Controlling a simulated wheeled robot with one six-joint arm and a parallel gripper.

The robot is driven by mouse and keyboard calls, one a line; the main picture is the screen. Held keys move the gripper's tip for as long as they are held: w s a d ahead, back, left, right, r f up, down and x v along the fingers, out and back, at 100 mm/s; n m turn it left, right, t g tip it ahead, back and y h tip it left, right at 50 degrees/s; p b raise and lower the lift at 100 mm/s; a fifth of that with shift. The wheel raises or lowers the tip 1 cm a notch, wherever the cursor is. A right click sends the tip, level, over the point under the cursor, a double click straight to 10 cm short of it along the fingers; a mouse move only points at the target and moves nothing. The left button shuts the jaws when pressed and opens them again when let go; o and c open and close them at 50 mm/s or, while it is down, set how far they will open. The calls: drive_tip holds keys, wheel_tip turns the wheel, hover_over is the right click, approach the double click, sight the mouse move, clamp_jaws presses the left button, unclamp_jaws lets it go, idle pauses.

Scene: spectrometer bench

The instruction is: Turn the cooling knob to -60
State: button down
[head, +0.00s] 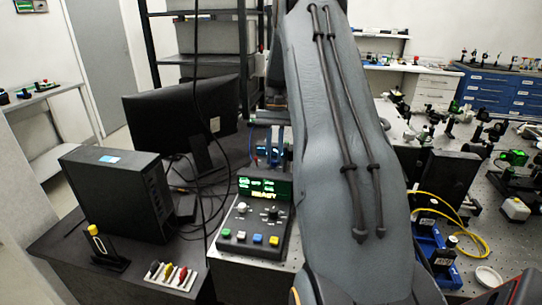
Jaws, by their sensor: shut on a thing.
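A dark control box (250,228) stands on the bench left of my arm. Its raised display (265,188) shows green and yellow text too small to read.
Blue and grey parts (268,150) stand behind the display, unclear. A monitor (185,112) and computer tower (115,192) are at left, with loose cables. Optics, yellow cable (468,235) and blue units (436,255) crowd the right.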

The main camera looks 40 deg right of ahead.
drive_tip(key=shift+d+m, duration=0.1)
drive_tip(key=shift+m, duration=0.5)
drive_tip(key=c, duration=1.7)
unclamp_jaws()
drive_tip(key=shift+o, duration=0.2)
drive_tip(key=b+v, duration=0.2)
drive_tip(key=v, duration=0.6)
drive_tip(key=shift+s, duration=0.15)
